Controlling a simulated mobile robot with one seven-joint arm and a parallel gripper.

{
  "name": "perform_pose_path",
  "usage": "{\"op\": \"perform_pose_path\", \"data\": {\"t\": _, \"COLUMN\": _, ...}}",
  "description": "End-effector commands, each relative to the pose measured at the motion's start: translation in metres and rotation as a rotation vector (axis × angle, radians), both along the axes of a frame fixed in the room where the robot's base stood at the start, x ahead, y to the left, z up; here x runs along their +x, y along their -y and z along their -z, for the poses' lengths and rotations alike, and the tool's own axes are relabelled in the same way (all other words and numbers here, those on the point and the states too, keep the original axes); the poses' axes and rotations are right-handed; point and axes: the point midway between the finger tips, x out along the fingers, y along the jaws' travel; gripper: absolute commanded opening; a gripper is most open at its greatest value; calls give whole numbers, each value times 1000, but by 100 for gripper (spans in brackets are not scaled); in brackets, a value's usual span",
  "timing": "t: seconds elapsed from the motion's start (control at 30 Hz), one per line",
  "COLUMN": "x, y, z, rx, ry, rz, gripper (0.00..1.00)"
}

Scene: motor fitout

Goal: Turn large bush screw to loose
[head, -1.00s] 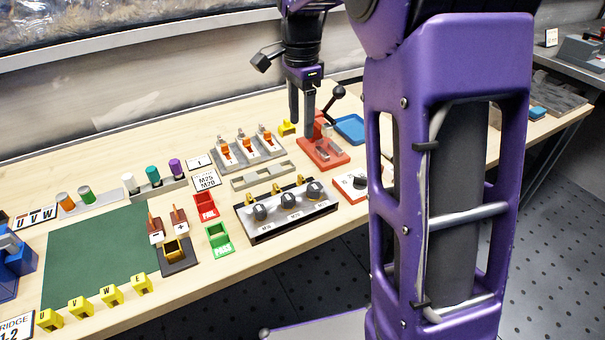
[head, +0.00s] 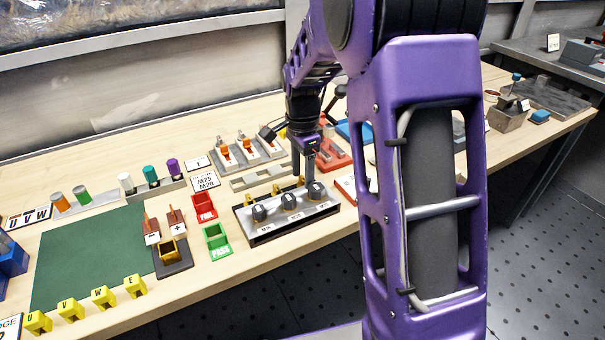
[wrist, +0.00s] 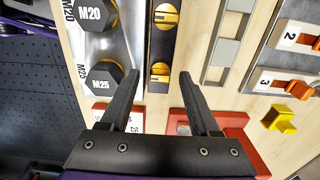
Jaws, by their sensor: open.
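The gland block (head: 262,234) carries three dark knobs with brass-yellow slotted screws behind them. The large bush screw (wrist: 159,72) is the slotted screw beside the M25 knob. My gripper (wrist: 158,78) is open and empty, pointing down, with the screw showing between its fingertips in the wrist view. In the head view my gripper (head: 303,178) is over the block's right end and mostly hides that screw. I cannot tell the fingertip height.
The M20 knob (wrist: 97,14) and its screw (wrist: 165,16) are close by. A grey slotted rail (head: 262,177) and orange switches (head: 247,149) lie behind the block. A red fixture (head: 334,158) stands just right of my gripper. Red (head: 204,208) and green (head: 216,240) bins are left.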

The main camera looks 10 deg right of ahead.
Motion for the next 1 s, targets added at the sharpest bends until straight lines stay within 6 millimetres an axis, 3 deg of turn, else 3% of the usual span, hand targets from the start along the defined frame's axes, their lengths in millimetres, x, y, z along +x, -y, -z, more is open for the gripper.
{"op": "perform_pose_path", "data": {"t": 0.13, "x": 0, "y": 0, "z": 0, "rx": 0, "ry": 0, "rz": 0, "gripper": 62}}
{"op": "perform_pose_path", "data": {"t": 0.4, "x": 0, "y": 0, "z": 0, "rx": 0, "ry": 0, "rz": 0, "gripper": 14}}
{"op": "perform_pose_path", "data": {"t": 0.5, "x": 0, "y": 0, "z": 0, "rx": 0, "ry": 0, "rz": 0, "gripper": 0}}
{"op": "perform_pose_path", "data": {"t": 1.0, "x": 0, "y": 0, "z": -2, "rx": 0, "ry": -1, "rz": -77, "gripper": 0}}
